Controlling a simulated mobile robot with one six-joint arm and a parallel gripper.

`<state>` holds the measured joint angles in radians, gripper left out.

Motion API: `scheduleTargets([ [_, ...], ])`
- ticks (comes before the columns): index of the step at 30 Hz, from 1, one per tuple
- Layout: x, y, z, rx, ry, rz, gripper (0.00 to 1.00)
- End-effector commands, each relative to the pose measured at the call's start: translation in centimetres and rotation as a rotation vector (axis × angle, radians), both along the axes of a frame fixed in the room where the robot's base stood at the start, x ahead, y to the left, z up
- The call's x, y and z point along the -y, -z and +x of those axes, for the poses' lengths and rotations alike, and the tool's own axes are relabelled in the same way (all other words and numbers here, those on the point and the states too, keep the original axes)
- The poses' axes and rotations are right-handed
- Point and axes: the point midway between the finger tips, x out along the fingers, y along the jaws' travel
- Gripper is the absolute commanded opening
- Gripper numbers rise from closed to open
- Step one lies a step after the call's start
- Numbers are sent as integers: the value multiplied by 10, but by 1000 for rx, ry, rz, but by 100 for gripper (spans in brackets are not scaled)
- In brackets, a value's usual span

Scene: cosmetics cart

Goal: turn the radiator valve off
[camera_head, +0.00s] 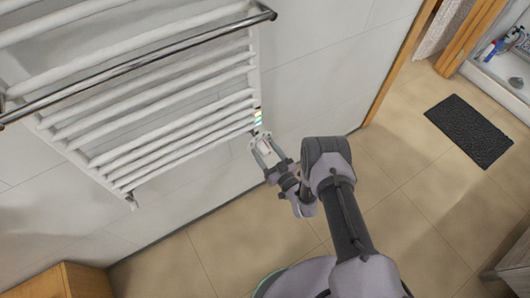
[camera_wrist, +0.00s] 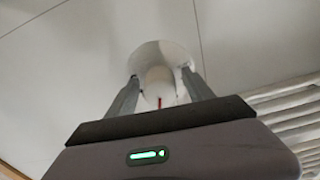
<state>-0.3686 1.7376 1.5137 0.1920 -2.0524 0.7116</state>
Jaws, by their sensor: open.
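The radiator valve (camera_wrist: 157,84) shows in the wrist view as a white rounded knob with a wider white collar behind it and a small red mark near its lower end. My gripper (camera_wrist: 160,76) is open, with one grey finger on each side of the knob. I cannot tell whether either finger touches it. In the head view my gripper (camera_head: 261,149) is at the lower right corner of the white towel radiator (camera_head: 185,127). The valve there is small and partly hidden by the fingers, and its turn position cannot be read.
A metal rail (camera_head: 150,62) runs across the radiator's front. A strip of coloured marks (camera_head: 258,116) sits just above my gripper. A wooden cabinet (camera_head: 85,281) stands at lower left. A dark mat (camera_head: 468,131) lies on the open tiled floor to the right.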

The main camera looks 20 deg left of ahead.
Motion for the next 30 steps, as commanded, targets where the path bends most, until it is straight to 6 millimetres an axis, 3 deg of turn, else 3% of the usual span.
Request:
scheduleTargets([
  [10, -5, -1, 4, -1, 0, 0, 61],
  [19, -5, 0, 4, -1, 0, 0, 2],
  [30, -5, -1, 4, 50, 0, -46, 0],
])
